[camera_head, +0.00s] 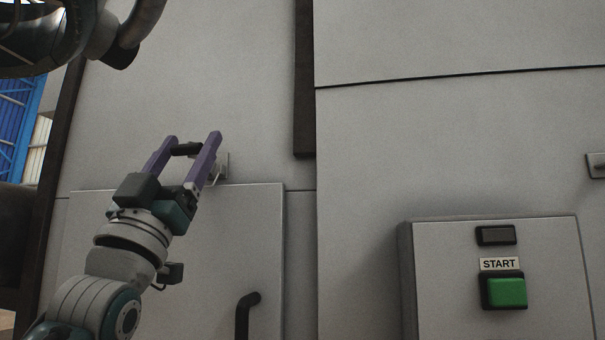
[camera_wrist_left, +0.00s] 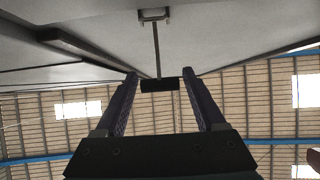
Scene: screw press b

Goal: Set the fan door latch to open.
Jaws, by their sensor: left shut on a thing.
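The fan door latch shows as a pale bracket (camera_head: 222,166) at the upper edge of the grey door (camera_head: 250,222) in the head view. Its thin rod (camera_wrist_left: 156,48) runs out from the machine face to a black grip (camera_head: 186,149). My left gripper (camera_head: 192,140), with purple fingers, is shut on this grip. In the left wrist view the black grip (camera_wrist_left: 160,86) lies crosswise between the fingertips, and the bracket (camera_wrist_left: 154,15) is beyond it. Part of the bracket is hidden behind a finger in the head view. My right gripper is not in view.
A black door handle (camera_head: 245,314) sticks out low on the grey door. A control box with a green START button (camera_head: 506,292) stands out to the right. A dark vertical bar (camera_head: 304,80) runs above the door. The wall between is flat and clear.

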